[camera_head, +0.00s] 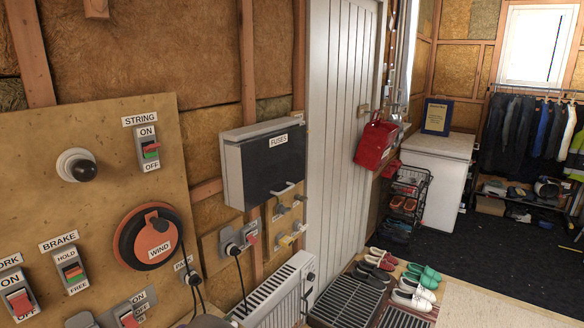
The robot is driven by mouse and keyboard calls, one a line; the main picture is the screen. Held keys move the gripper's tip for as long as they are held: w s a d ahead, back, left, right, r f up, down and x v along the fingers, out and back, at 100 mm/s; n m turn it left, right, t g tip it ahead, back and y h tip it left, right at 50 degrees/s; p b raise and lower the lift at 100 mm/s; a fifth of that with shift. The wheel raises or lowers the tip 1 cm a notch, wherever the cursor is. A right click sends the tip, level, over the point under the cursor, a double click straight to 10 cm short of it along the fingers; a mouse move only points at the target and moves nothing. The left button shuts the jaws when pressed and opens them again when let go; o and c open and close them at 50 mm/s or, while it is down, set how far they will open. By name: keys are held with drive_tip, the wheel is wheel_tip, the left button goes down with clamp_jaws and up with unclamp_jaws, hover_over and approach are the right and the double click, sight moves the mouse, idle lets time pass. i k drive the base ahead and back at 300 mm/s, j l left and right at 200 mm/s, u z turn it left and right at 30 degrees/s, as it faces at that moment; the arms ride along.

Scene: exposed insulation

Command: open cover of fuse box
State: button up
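The fuse box (232,165) is a grey box on the wall in the middle of the view. Its dark front cover (270,167) carries a white "FUSES" label and looks shut. A small light handle (284,189) sticks out near the cover's lower edge. The inside of the box is hidden. My gripper is not in view.
A wooden panel (60,150) with switches and an orange wind dial (152,238) is at left. Sockets with cables are below the box, above a white radiator (275,292). A white door (338,130) is right of the box. Shoes (412,292) lie on the floor.

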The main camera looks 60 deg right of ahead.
sight(264, 169)
drive_tip(key=z, duration=1.75)
